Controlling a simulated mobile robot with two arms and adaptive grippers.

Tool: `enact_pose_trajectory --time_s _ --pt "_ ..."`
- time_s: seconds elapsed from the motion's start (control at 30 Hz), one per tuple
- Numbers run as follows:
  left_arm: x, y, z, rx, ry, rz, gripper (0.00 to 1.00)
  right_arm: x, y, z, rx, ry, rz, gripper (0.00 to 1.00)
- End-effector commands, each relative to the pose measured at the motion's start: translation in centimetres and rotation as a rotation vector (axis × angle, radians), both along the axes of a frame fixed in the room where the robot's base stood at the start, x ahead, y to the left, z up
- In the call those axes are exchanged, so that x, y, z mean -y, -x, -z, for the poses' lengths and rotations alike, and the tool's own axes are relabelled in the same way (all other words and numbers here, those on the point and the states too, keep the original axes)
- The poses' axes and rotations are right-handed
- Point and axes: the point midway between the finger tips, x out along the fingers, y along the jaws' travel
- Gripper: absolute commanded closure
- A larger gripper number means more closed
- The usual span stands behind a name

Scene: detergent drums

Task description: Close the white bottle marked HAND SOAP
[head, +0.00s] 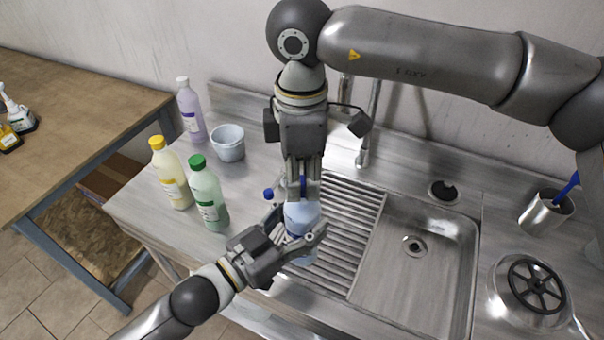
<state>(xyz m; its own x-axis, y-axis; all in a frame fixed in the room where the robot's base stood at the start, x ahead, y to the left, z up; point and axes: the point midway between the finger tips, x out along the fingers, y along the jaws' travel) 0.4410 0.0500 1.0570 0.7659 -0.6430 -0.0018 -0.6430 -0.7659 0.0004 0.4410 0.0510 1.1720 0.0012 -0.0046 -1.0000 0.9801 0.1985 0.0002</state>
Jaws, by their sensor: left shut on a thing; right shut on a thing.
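A pale, whitish-blue bottle (301,214) is upright over the left edge of the ribbed drainboard. My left gripper (297,226) is shut around its body from the left. Its label is mostly covered and I cannot read any marking. My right gripper (303,184) points down from above, directly over the bottle, and is shut on a small blue cap (303,184). The cap is at the bottle's top; whether it is seated on the neck is hidden by the fingers.
Another blue top (268,193) shows beside my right gripper. The sink (415,275) is empty; a lid (530,290) and metal cup (545,212) are right.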

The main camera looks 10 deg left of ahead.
Motion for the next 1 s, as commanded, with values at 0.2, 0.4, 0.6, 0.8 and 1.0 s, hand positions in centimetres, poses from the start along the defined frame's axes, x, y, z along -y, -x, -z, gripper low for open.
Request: enact_pose_trajectory --time_s 0.2,0.4,0.6,0.8,1.0 --pt "0.1 0.1 -0.2 0.007 0.002 0.004 1.0 0.0 -0.2 -0.1 0.006 -0.004 0.047 0.79" --pt "0.2 0.1 -0.2 0.007 0.002 0.005 1.0 0.0 -0.2 -0.1 0.005 -0.004 0.045 0.67" --pt "0.1 0.1 -0.2 0.006 0.002 0.003 1.0 0.0 -0.1 -0.1 0.004 -0.003 0.043 0.51" --pt "0.1 0.0 -0.2 0.006 0.002 0.002 1.0 0.0 -0.1 -0.1 0.002 -0.001 0.041 0.51" --pt "0.0 0.0 -0.2 0.005 0.003 0.002 1.0 -0.1 -0.1 -1.3 0.004 -0.003 0.041 0.51"
